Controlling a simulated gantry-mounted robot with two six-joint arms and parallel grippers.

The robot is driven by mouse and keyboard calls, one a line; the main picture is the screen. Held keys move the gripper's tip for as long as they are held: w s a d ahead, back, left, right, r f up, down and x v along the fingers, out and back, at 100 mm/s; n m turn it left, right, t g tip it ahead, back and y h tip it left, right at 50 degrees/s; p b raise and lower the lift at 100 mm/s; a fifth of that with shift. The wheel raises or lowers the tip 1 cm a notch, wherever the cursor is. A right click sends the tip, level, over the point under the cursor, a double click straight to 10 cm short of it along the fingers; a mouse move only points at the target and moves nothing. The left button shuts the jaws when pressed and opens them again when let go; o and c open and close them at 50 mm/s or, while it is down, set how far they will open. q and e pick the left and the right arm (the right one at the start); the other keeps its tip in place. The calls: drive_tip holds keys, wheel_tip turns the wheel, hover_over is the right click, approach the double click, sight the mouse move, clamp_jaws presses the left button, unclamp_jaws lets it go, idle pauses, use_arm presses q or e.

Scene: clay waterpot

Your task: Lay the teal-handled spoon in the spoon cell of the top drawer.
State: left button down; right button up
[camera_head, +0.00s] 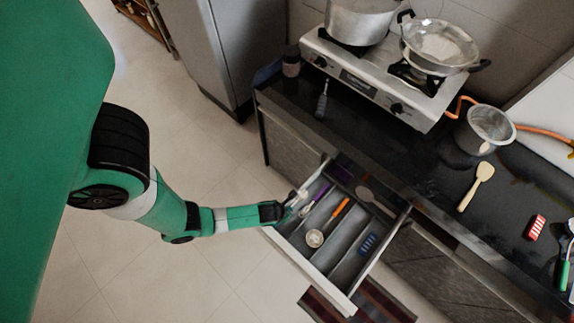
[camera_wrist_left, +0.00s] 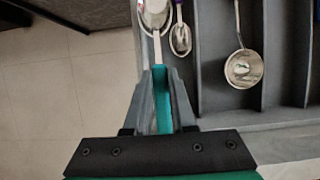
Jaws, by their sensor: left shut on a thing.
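The teal-handled spoon (camera_wrist_left: 157,50) is in my left gripper (camera_wrist_left: 161,97), its teal handle between the fingers and its metal bowl pointing to the top of the left wrist view. In the head view my left gripper (camera_head: 284,211) is at the left side of the open top drawer (camera_head: 310,269). The spoon bowl is over the leftmost cell, where a purple-handled spoon (camera_wrist_left: 180,38) lies, also in the head view (camera_head: 316,199). Whether the held spoon touches the cell floor cannot be told. My right gripper is not in view.
An orange-handled ladle (camera_head: 315,238) lies in the cell beside the spoons. A grey spoon (camera_head: 371,199) and a blue utensil (camera_head: 368,244) lie farther right in the drawer. The dark counter (camera_head: 420,155) with the stove (camera_head: 375,80) stands behind. Floor is free left of the drawer.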

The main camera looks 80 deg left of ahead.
use_arm(q)
drive_tip(key=c, duration=0.7)
unclamp_jaws()
drive_tip(key=shift+c, duration=0.2)
drive_tip(key=shift+r, duration=0.3)
drive_tip(key=p+v, duration=0.8)
drive_tip(key=v, duration=0.4)
drive_tip(key=shift+r, duration=0.3)
